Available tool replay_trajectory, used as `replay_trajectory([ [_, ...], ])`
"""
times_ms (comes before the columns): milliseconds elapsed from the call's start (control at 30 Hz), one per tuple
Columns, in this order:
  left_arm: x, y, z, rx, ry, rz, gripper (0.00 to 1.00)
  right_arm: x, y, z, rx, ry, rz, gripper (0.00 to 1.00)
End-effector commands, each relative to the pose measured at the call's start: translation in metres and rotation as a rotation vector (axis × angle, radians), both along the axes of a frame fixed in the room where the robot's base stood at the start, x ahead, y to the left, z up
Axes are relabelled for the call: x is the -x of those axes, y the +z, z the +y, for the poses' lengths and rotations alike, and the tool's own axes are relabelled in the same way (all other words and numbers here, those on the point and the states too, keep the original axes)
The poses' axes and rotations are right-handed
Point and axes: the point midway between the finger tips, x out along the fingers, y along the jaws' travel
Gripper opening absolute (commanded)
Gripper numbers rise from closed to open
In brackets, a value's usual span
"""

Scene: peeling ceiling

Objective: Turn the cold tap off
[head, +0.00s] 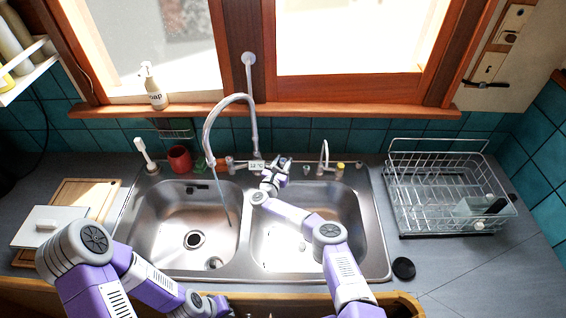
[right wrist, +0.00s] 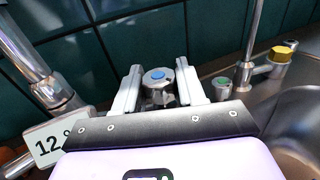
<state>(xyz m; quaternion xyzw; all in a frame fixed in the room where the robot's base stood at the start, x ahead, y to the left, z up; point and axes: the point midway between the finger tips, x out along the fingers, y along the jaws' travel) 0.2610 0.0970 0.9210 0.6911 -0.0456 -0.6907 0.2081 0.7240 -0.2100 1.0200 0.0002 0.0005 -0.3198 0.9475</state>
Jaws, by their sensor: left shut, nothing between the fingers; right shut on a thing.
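The cold tap (right wrist: 158,78) is a round metal knob with a blue dot. In the right wrist view it sits between the two fingers of my right gripper (right wrist: 160,88), which is shut on it. In the head view my right gripper (head: 279,167) reaches the tap behind the sink and largely hides the knob. The tall curved spout (head: 232,97) hangs over the left basin, and a thin bluish stream of water (head: 220,197) falls from it. My left gripper (head: 220,303) is low at the front edge, shut and empty, away from the tap.
A double steel sink (head: 192,274) fills the middle. A small sign (head: 256,165) stands left of the tap. A smaller faucet with a yellow knob (head: 340,166) is to its right. A red cup (head: 179,159), soap bottle (head: 153,87) and wire dish rack (head: 440,146) stand around.

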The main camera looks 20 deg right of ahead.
Motion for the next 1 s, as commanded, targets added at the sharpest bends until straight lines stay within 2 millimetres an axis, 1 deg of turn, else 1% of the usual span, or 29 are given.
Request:
replay_trajectory([
  [33,0.0002,-0.0061,0.0000,0.000,0.000,0.000,0.00,-0.0010,-0.0007,0.0011,0.002,-0.023,-0.005,0.09],
  [100,0.0002,-0.0079,0.0001,0.000,0.000,0.001,0.00,-0.0005,-0.0005,0.0005,0.003,-0.047,-0.004,0.09],
  [467,0.0002,-0.0074,0.0000,0.000,0.000,0.000,0.00,0.0000,0.0011,0.0000,0.001,-0.062,-0.002,0.09],
  [500,0.0001,-0.0074,0.0000,0.000,0.000,0.000,0.00,0.0000,0.0011,0.0000,0.001,-0.061,-0.002,0.46],
  [600,0.0001,-0.0074,0.0000,0.000,0.000,0.000,0.00,0.0001,0.0008,0.0001,0.001,-0.061,-0.002,0.59],
  [867,0.0001,-0.0073,0.0000,0.000,0.000,0.000,0.00,0.0004,0.0003,0.0002,0.001,-0.061,-0.001,0.59],
  [1000,0.0001,-0.0056,0.0000,0.000,0.000,0.000,0.00,0.0050,0.0003,0.0047,0.001,-0.059,-0.001,0.59],
])
